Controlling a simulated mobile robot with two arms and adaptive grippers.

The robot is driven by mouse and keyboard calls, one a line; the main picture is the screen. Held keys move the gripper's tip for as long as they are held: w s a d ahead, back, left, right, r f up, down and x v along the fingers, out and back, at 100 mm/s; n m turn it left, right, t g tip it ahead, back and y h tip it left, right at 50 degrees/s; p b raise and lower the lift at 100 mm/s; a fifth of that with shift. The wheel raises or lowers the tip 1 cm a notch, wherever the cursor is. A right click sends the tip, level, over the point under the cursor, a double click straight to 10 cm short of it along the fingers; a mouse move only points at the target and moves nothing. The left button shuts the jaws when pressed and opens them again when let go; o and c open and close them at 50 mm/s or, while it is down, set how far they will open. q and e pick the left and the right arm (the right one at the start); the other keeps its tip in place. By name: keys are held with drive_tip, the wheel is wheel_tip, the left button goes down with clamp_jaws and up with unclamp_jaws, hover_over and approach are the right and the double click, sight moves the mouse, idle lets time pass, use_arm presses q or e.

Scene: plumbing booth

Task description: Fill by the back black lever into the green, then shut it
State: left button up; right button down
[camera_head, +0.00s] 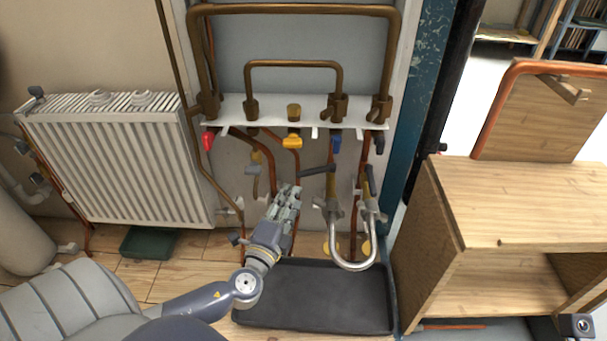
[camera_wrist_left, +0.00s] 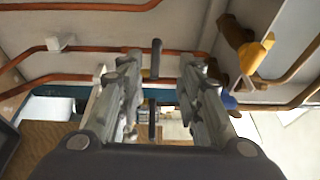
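Two black levers sit on brass taps below the manifold: one lies sideways (camera_head: 318,170), the other (camera_head: 369,181) stands steeply at the right. Chrome bent spouts (camera_head: 352,266) hang below them. A dark green tray (camera_head: 148,243) lies on the floor below the radiator. My left gripper (camera_head: 289,196) is raised in front of the pipes, left of the sideways lever. In the left wrist view its fingers (camera_wrist_left: 158,90) are apart, with a black bar (camera_wrist_left: 156,58) seen in the gap; whether it lies between them or beyond is unclear. My right gripper is not seen.
A wide black tray (camera_head: 315,300) lies on the floor below the spouts. A white radiator (camera_head: 120,160) stands left, a wooden bench (camera_head: 520,205) right.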

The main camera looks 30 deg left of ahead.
sight(302, 177)
use_arm(q)
drive_tip(key=w+a, duration=0.1)
drive_tip(key=w, duration=0.2)
drive_tip(key=w+a+m+h, duration=0.1)
drive_tip(key=w, duration=0.3)
drive_tip(key=w+h, duration=0.1)
drive_tip(key=w, duration=0.2)
drive_tip(key=shift+w+a+f+b, duration=0.1)
drive_tip(key=shift+w+a+b, duration=0.15)
drive_tip(key=shift+a+b, duration=0.15)
drive_tip(key=shift+c, duration=0.3)
clamp_jaws()
